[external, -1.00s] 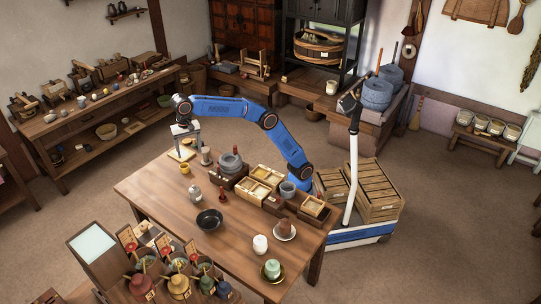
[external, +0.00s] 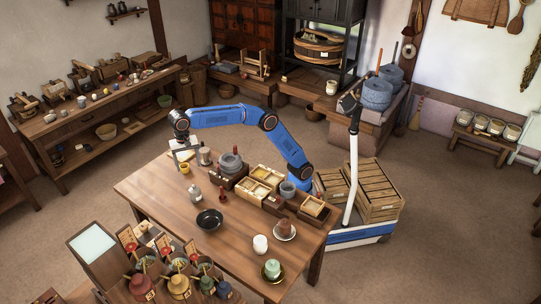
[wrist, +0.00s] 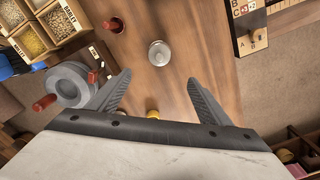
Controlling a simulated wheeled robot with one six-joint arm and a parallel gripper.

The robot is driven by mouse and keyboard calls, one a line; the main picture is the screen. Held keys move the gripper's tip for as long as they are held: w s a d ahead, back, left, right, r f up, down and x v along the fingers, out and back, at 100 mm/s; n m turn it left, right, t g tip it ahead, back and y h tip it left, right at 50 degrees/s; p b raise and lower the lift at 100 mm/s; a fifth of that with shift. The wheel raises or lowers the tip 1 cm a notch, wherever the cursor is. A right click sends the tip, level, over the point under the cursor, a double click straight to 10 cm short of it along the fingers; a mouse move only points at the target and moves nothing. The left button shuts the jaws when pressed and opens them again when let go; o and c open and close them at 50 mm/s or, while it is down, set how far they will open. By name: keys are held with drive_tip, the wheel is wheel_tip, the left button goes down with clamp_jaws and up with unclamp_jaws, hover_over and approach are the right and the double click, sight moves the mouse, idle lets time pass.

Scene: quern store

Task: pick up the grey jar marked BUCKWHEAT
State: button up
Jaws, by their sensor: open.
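A small silver-grey jar (external: 195,193) stands upright on the wooden table (external: 160,196), left of the black bowl. In the wrist view a round grey lid (wrist: 159,53) shows from above, apparently this jar. No BUCKWHEAT marking is legible, so I cannot confirm which jar bears it. My gripper (external: 183,157) is at the table's far left corner, beyond the jar. In the wrist view my gripper (wrist: 158,82) is open and empty, with the lid ahead, roughly centred between its fingers. The jar is apart from the fingers.
A yellow cup (external: 185,169) is near my gripper, partly hidden in the wrist view. A grey stone quern (external: 231,163) and grain boxes (external: 260,190) stand to the right. A black bowl (external: 210,219) and a red-topped peg (wrist: 114,25) are near the jar.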

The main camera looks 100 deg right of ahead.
sight(193, 186)
wheel_tip(193, 186, down, 12)
drive_tip(key=shift+f, duration=0.15)
drive_tip(key=shift+s+a+f, duration=0.1)
drive_tip(key=shift+a+f, duration=0.05)
drive_tip(key=shift+f, duration=1.2)
drive_tip(key=shift+s+a+f, duration=0.1)
drive_tip(key=shift+a+f, duration=0.05)
drive_tip(key=shift+f, duration=1.2)
drive_tip(key=c, duration=1.8)
drive_tip(key=shift+c, duration=0.2)
drive_tip(key=shift+r, duration=0.1)
